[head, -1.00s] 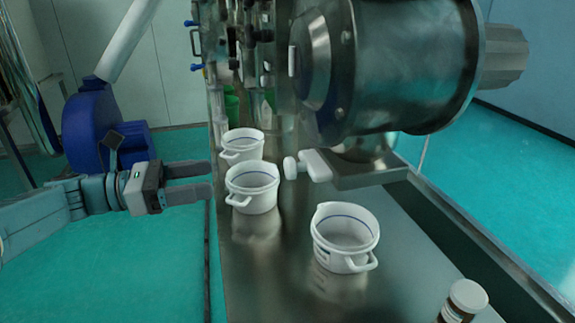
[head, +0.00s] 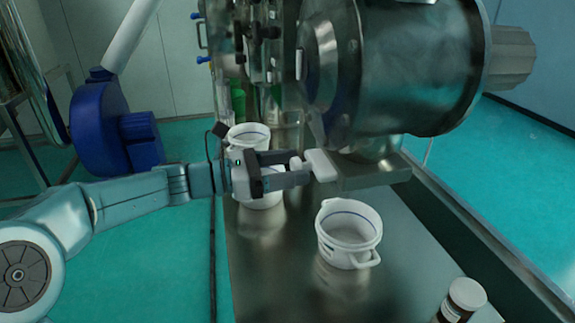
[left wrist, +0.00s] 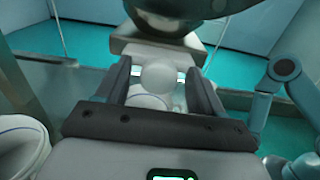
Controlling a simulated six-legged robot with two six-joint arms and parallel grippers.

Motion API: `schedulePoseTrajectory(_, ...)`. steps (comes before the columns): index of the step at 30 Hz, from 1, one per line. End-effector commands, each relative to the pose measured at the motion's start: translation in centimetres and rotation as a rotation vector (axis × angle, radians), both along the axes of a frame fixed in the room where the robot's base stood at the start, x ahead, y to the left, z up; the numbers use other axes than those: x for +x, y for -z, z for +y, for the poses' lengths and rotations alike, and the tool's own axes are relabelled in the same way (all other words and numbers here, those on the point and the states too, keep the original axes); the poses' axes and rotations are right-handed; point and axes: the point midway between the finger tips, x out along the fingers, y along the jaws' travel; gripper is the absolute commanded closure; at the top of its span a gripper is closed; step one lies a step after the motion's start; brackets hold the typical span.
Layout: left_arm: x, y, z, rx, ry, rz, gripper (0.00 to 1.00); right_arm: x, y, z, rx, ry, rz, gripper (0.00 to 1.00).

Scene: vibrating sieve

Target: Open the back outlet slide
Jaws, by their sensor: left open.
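The outlet slide is a white block (head: 320,165) under the steel drum, with a rounded white knob (head: 296,163) on its left end. My left gripper (head: 303,170) is open, level with the knob, its two fingers reaching in from the left. In the left wrist view the round white knob (left wrist: 158,75) lies between the two dark fingers. I cannot tell whether the fingers touch it. The steel outlet (left wrist: 150,48) shows behind it.
A white pot (head: 349,235) stands on the steel table (head: 290,290) in front of the outlet. Another pot (head: 262,203) is partly hidden below my gripper, and a third (head: 247,133) stands behind. A brown bottle with a white cap (head: 466,294) is at the front right.

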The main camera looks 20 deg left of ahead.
Motion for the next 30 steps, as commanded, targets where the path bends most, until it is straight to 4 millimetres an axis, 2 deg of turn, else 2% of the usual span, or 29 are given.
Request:
schedulePoseTrajectory(3, 0.0, 0.0, 0.0, 0.0, 0.0, 0.0, 0.32, 0.0, 0.0, 0.0, 0.0, 0.0, 0.0, 0.57)
schedulePoseTrajectory(8, 0.0, 0.0, 0.1, 0.0, -0.001, 0.0, 0.84, 0.0, 0.0, 0.0, 0.0, 0.0, 0.0, 0.57)
schedulePoseTrajectory(9, 0.0, 0.0, 0.1, 0.0, -0.001, 0.0, 0.97, 0.0, 0.0, 0.0, 0.0, 0.0, 0.0, 0.57)
schedulePoseTrajectory(10, 0.0, 0.0, 0.1, 0.0, -0.001, 0.0, 1.0, 0.0, 0.0, 0.0, 0.0, 0.0, 0.0, 0.57)
schedulePoseTrajectory(14, -0.3, 0.0, 0.6, 0.0, -0.003, 0.0, 1.0, 0.0, 0.0, 0.0, 0.0, 0.0, 0.0, 0.57)
schedulePoseTrajectory(23, -3.3, 0.0, 5.1, 0.0, -0.005, 0.001, 1.0, 0.0, -0.2, 0.0, 0.0, 0.0, 0.0, 0.57)
schedulePoseTrajectory(30, -3.7, -0.1, 5.5, -0.001, 0.0, 0.0, 1.0, 0.0, -0.2, 0.0, 0.0, 0.0, 0.0, 0.57)
